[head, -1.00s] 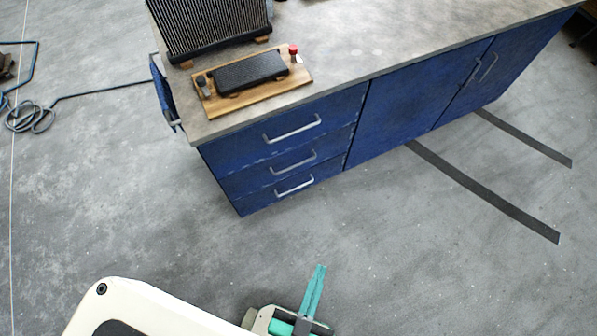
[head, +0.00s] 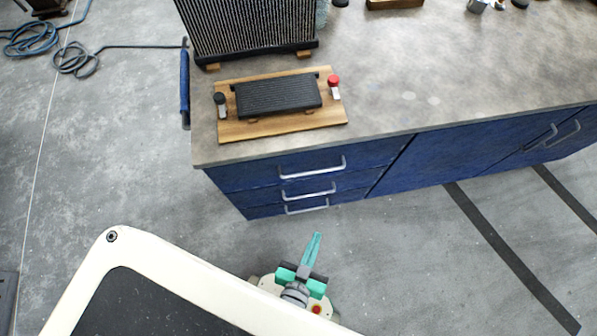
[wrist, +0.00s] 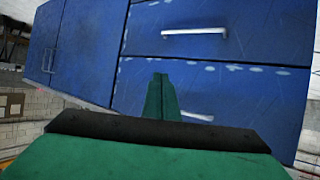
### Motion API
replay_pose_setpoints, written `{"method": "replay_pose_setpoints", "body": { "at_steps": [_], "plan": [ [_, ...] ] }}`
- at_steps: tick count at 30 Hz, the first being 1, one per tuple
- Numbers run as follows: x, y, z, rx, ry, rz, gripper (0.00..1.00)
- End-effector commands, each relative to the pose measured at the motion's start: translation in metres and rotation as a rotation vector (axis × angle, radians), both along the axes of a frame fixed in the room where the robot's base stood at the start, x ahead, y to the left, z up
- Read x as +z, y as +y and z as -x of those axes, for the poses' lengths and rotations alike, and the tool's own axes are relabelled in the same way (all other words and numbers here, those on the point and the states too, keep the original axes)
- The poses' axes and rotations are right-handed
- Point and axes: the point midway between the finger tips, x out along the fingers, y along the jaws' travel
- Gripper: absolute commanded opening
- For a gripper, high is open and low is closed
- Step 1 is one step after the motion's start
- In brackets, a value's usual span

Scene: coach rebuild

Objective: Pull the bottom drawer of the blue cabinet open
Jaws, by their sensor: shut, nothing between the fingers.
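The blue cabinet (head: 388,170) stands ahead of me with three stacked drawers at its left end. The bottom drawer (head: 265,212) is closed, flush with the front, and has a silver bar handle (head: 306,208). My gripper (head: 317,236) has its green fingers shut and empty, in front of the drawers and apart from them in the head view. In the wrist view my gripper (wrist: 162,78) points at the drawer fronts. One handle (wrist: 194,32) shows whole there; another (wrist: 197,116) is partly hidden behind the fingers.
The grey worktop (head: 420,90) holds a wooden board (head: 240,130) with a black finned block, and a large radiator (head: 250,30). Dark strips (head: 505,245) lie on the floor at right. A coiled cable (head: 75,62) lies at far left. Floor before the drawers is clear.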

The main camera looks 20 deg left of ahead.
Motion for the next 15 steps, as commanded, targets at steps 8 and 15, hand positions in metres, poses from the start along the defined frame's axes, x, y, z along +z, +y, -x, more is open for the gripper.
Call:
{"method": "replay_pose_setpoints", "body": {
  "at_steps": [8,15],
  "plan": [
    [-0.136,0.036,-0.047,0.136,0.255,0.060,0.00],
    [-0.223,0.067,-0.089,0.274,0.473,0.119,0.00]
  ]
}}
